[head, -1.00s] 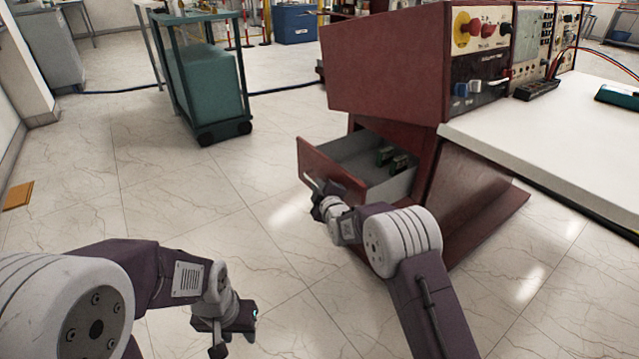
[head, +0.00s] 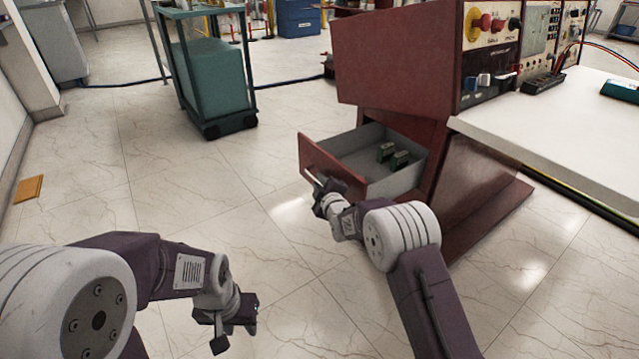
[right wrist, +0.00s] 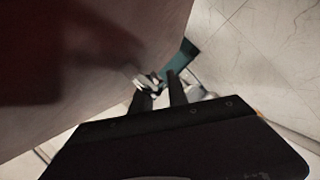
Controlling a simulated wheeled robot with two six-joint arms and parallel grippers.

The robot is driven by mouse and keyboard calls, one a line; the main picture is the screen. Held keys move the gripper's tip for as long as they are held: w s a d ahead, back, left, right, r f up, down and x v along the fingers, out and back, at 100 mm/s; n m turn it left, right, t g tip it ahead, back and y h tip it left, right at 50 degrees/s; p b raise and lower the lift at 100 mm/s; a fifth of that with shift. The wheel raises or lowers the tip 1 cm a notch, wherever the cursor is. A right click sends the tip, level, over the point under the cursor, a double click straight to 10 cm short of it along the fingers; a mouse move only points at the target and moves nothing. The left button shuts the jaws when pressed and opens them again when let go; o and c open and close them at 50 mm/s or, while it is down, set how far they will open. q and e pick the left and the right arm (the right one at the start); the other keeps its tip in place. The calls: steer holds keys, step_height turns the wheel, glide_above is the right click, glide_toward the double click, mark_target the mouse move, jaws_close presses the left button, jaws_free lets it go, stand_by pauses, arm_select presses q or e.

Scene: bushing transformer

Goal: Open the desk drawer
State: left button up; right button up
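The red-brown desk drawer (head: 330,163) stands well out from the desk's pedestal in the head view. Its grey inside shows, with small green and dark parts (head: 396,158) lying in it. My right gripper (head: 322,190) is at the drawer front, at the pale bar handle (head: 313,180). In the right wrist view the fingers (right wrist: 163,88) reach to the metal handle (right wrist: 147,80) and appear shut on it, though the contact is partly hidden. My left gripper (head: 238,325) hangs empty over the floor at the lower left. Its finger gap is not clear.
The red desk cabinet (head: 395,60) carries a control panel, and a white desktop (head: 560,125) extends right. A green cart (head: 212,85) stands at the back left.

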steer(key=shift+r, duration=0.1)
steer(key=shift+s+r, duration=0.1)
steer(key=shift+s, duration=0.05)
steer(key=p+v, duration=0.2)
steer(key=v, duration=0.6)
steer(key=shift+s, duration=0.35)
steer(key=shift+d, duration=0.1)
